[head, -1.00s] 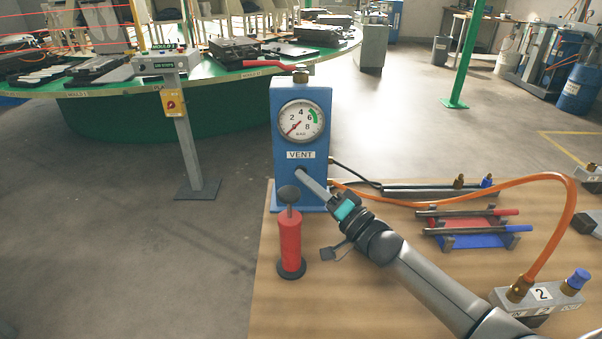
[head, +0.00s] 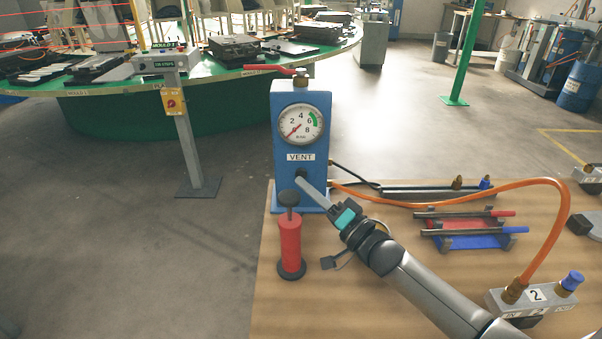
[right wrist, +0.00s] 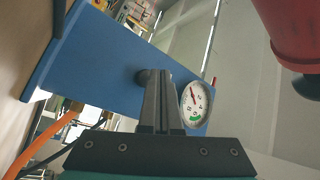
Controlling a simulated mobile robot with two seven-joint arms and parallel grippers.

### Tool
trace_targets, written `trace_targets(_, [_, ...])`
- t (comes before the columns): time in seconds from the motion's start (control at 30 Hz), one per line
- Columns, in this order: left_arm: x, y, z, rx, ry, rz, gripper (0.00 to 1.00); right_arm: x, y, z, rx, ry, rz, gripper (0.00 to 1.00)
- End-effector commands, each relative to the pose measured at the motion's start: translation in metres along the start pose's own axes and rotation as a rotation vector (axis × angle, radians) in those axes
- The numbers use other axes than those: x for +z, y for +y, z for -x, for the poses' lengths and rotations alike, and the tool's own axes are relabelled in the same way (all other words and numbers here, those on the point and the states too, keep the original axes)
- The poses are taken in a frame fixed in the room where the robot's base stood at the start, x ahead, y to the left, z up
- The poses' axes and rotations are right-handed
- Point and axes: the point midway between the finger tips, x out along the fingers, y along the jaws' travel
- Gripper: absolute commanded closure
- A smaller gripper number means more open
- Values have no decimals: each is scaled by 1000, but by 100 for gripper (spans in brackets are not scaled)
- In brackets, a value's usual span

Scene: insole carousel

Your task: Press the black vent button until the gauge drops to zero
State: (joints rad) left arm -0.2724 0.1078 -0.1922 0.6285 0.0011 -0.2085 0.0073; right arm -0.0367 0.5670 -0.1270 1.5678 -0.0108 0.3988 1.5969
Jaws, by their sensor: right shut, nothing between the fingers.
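The blue vent box (head: 318,188) stands upright at the back of the wooden table, with a VENT label (head: 301,157) and a round white gauge (head: 301,124). The gauge's red needle points to the lower left, at the zero end of the scale. The black vent button (head: 301,172) is on the front face below the label. My right gripper (head: 298,181) is shut and empty, its fingertips just in front of and slightly below the button. In the right wrist view the black button (right wrist: 142,76) shows partly behind the fingers (right wrist: 157,76); contact cannot be told. My left gripper is out of view.
A red cylinder with a black knob (head: 290,243) stands left of my right gripper. A red lever (head: 268,68) tops the box. An orange hose (head: 545,183) runs to a grey block (head: 535,302). A rack with rods (head: 470,240) lies to the right.

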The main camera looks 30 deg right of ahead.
Motion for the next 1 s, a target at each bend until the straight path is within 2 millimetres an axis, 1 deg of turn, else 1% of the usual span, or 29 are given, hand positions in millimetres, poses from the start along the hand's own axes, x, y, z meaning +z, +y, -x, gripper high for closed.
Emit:
trace_targets(0.17, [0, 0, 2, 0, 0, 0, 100, 2, -2, 2, 1, -1, -2, 100])
trace_targets(0.4, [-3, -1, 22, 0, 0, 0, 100, 12, -15, 17, 1, -1, -4, 100])
trace_targets(0.6, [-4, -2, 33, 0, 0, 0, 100, 21, -24, 30, 1, -1, -3, 100])
trace_targets(0.73, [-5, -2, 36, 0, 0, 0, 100, 25, -26, 34, 0, 0, -1, 100])
trace_targets(1.0, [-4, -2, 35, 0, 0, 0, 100, 26, -25, 35, -1, 0, 0, 100])
